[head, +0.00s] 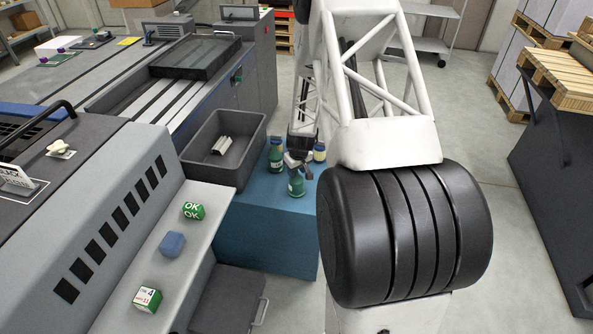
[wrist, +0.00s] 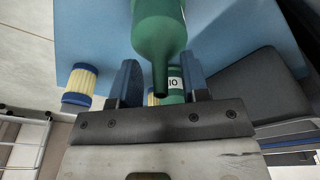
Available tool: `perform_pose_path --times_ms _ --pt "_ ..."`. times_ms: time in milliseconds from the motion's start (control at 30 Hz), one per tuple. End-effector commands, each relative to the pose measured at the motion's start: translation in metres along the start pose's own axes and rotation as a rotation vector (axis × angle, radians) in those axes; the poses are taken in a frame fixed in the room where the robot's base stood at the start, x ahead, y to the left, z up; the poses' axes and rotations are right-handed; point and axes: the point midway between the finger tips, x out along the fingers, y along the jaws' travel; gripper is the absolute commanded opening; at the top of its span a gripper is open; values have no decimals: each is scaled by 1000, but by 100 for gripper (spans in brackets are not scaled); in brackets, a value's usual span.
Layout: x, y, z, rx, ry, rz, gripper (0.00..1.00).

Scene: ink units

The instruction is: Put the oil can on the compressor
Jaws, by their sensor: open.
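A green oil can (wrist: 160,30) with a narrow dark spout is close to my gripper (wrist: 160,68) in the wrist view. The spout points into the gap between the two open fingers, and they do not grip it. In the head view a green can (head: 296,184) stands upright near the front of the blue box (head: 265,235), with my gripper (head: 298,161) just above it. A second green can (head: 275,160) stands behind it to the left; a green can with a white label (wrist: 174,82) shows behind the spout. I cannot tell which machine is the compressor.
A yellow-and-blue filter (head: 319,153) stands to the right of the cans. A dark grey bin (head: 225,172) with a pale part in it is at left. A grey vented machine (head: 100,215) has a ledge holding an OK cube (head: 193,211), a blue cube (head: 172,244) and a numbered cube (head: 147,299).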

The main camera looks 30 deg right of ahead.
Motion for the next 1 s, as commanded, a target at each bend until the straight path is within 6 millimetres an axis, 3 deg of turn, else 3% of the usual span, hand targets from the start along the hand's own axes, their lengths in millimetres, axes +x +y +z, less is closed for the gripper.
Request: perform_pose_path --times_ms 467,1000 --pt "-19 0 -1 0 2 1 42" --pt "-92 0 -1 0 2 1 42"
